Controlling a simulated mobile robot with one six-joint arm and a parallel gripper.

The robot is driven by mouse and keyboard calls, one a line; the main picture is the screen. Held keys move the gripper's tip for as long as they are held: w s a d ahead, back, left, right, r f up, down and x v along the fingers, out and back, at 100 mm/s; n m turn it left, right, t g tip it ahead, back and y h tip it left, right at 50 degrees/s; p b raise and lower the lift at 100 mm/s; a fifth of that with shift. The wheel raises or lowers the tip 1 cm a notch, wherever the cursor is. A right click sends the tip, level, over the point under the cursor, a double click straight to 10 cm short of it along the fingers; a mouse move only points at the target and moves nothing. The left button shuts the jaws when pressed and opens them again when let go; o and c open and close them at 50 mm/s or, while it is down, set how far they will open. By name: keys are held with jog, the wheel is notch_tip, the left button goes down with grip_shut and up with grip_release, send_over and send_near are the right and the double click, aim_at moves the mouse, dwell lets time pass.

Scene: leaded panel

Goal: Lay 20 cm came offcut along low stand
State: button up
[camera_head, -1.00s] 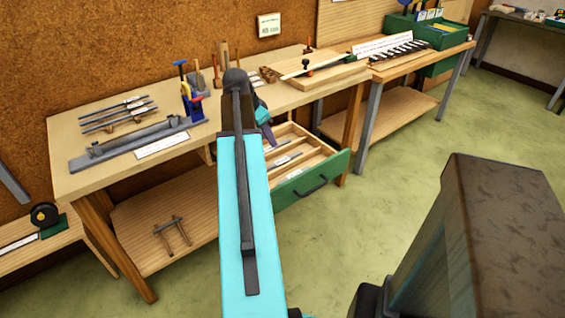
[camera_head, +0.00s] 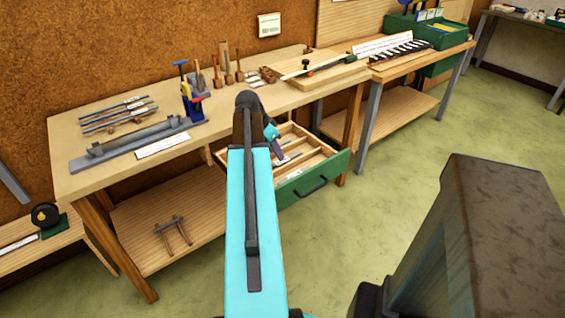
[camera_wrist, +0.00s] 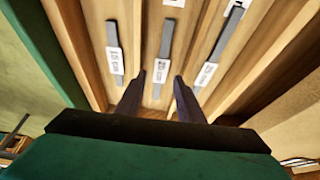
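In the wrist view, a grey came offcut (camera_wrist: 166,40) with a white tag that seems to read 20 cm lies in the middle compartment of the drawer (camera_head: 313,186). My gripper (camera_wrist: 158,88) is open and empty. Its two fingers point into the drawer, one on each side of the tag's lower end, apart from the strip. In the head view my gripper (camera_head: 276,148) is over the drawer, partly behind my arm. A small low stand with legs (camera_head: 171,232) is on the bench's lower shelf; I take it as the low stand.
A shorter strip (camera_wrist: 114,38) lies in the left compartment and another strip (camera_wrist: 226,34) in the right one, with wooden dividers between. The bench (camera_head: 75,175) carries tools, long cames and a grey fixture (camera_head: 130,146). The floor in front is clear.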

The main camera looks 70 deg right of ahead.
aim_at(282, 162)
jog(key=shift+f, duration=0.1)
jog(key=shift+d+p+x, duration=0.15)
jog(key=shift+p+x, duration=0.05)
jog(key=shift+x, duration=1.05)
jog(key=shift+d+p+x, duration=0.15)
jog(key=shift+p+x, duration=0.05)
jog(key=shift+x, duration=1.05)
jog(key=shift+s, duration=0.1)
grip_shut()
